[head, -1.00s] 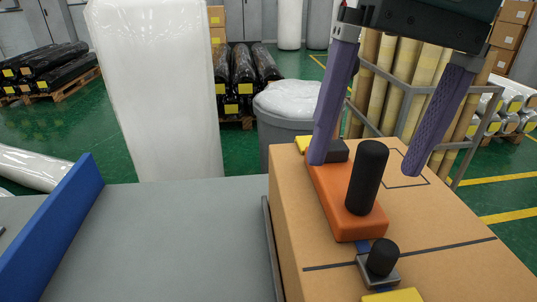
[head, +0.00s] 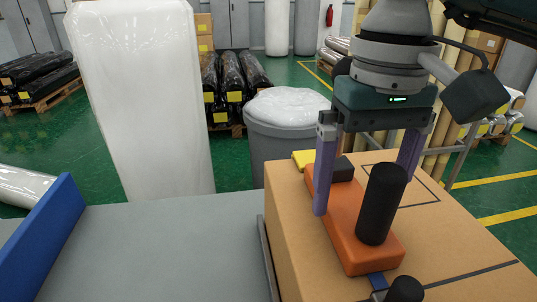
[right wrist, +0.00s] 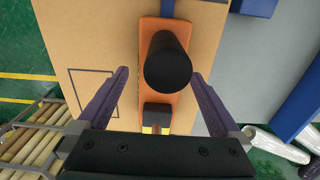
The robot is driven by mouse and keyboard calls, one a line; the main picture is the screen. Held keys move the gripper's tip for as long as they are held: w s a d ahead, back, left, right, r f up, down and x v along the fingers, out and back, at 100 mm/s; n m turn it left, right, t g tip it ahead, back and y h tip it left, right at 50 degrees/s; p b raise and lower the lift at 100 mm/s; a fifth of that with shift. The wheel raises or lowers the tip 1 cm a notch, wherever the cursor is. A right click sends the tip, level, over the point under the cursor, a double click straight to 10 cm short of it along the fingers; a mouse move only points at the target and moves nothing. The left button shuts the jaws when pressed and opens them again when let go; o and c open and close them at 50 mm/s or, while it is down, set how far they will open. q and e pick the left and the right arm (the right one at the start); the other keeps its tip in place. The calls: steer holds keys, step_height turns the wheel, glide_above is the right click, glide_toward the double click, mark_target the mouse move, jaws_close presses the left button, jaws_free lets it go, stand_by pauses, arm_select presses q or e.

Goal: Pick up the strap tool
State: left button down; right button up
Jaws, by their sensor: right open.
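The strap tool (head: 345,225) has an orange body with an upright black handle (head: 381,205). It lies on top of a cardboard box (head: 290,215). It also shows in the right wrist view (right wrist: 152,37), with its black handle (right wrist: 168,64) between and beyond my fingers. My right gripper (head: 362,195) is open, its two purple fingers pointing down on either side of the tool's far part. The left finger stands beside the orange body; I cannot tell whether it touches. The right finger's lower end is hidden behind the handle. My left gripper is not in view.
A small black knob (head: 405,289) sits on the box near the bottom edge. A grey table (head: 170,245) with a blue rail (head: 45,235) is at left. A tall white wrapped roll (head: 140,100) stands behind.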

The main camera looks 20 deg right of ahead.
mark_target(354, 209)
steer(key=shift+w+f, duration=0.1)
steer(key=shift+f, duration=1.4)
jaws_close()
steer(key=shift+w+r, duration=0.1)
